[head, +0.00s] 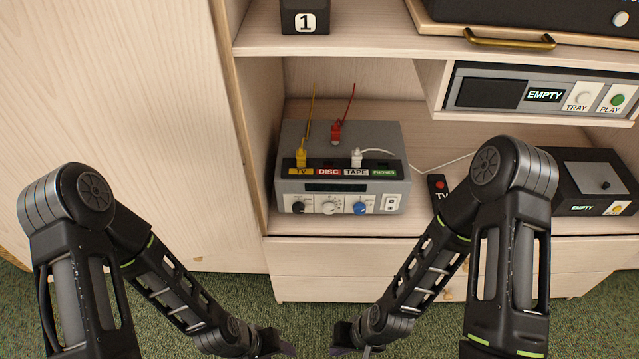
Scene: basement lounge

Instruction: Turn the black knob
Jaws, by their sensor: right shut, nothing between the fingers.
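The black knob (298,207) is at the left end of the row of knobs on the front of a grey switch box (335,186). The box stands on the middle shelf of the cabinet. A white knob (329,208) and a blue knob (361,209) are to its right. My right gripper (344,346) is shut and empty at the bottom of the view, below and in front of the box, well apart from the knob. My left gripper (284,348) is at the bottom edge, also apart from the knob; its fingers are partly cut off.
A black remote (438,187) lies right of the box. A black device (596,183) is farther right, and a disc player (540,95) is above. The shelf edge (340,250) is below; carpet in front is free.

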